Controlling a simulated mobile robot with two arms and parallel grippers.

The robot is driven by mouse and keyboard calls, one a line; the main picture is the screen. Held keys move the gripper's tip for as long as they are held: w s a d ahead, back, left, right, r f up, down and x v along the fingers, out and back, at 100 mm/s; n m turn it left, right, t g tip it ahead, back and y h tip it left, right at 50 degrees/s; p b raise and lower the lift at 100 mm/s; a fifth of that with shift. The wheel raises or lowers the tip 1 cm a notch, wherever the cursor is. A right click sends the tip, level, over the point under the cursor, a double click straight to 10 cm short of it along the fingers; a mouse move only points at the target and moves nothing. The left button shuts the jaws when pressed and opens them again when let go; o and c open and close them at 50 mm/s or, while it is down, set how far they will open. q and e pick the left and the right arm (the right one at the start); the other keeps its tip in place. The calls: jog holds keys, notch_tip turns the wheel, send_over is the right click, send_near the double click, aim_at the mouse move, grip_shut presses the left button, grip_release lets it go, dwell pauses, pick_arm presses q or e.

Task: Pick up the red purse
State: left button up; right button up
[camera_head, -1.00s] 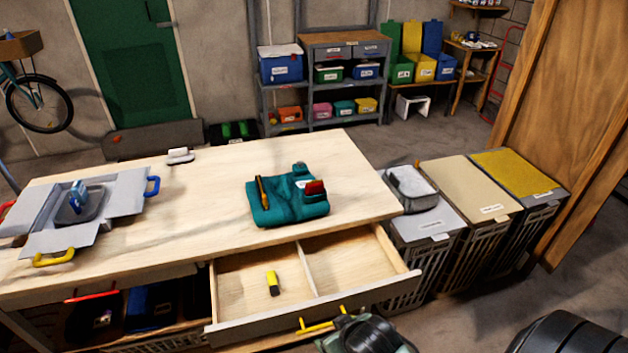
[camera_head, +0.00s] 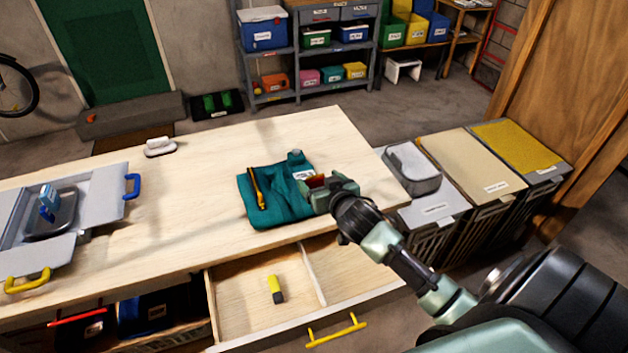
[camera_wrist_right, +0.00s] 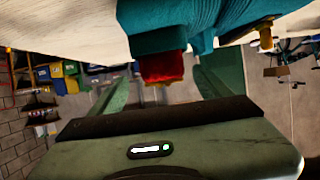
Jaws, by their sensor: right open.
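The small red purse (camera_head: 315,181) lies on the right part of a folded teal cloth (camera_head: 275,207) on the wooden workbench. My right gripper (camera_head: 328,190) is at the cloth's right edge, close to the purse, and partly hides it. In the right wrist view, which looks upside down, the red purse (camera_wrist_right: 162,68) shows between the two spread green fingers of my right gripper (camera_wrist_right: 165,85), with gaps on both sides. The teal cloth (camera_wrist_right: 210,22) shows beside it. The right gripper is open and holds nothing. My left gripper is not in view.
A yellow-handled tool (camera_head: 257,188) lies on the cloth. An open drawer (camera_head: 240,285) below holds a yellow and black item (camera_head: 275,289). A grey open box (camera_head: 95,200) is at the left. Lidded bins (camera_head: 470,168) stand to the right. The bench's back middle is clear.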

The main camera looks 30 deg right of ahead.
aim_at(317, 181)
jog(key=p+x, duration=0.1)
jog(key=x, duration=0.2)
jog(key=shift+w+a+f, duration=0.15)
jog(key=shift+f, duration=0.05)
jog(key=shift+a+x, duration=0.25)
jog(key=shift+x, duration=0.95)
jog(key=shift+d+f, duration=0.1)
jog(key=shift+d, duration=0.1)
jog(key=shift+c, duration=0.9)
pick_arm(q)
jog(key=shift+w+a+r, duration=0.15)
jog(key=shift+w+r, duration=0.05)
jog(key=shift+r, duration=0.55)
pick_arm(e)
jog(key=c, duration=1.3)
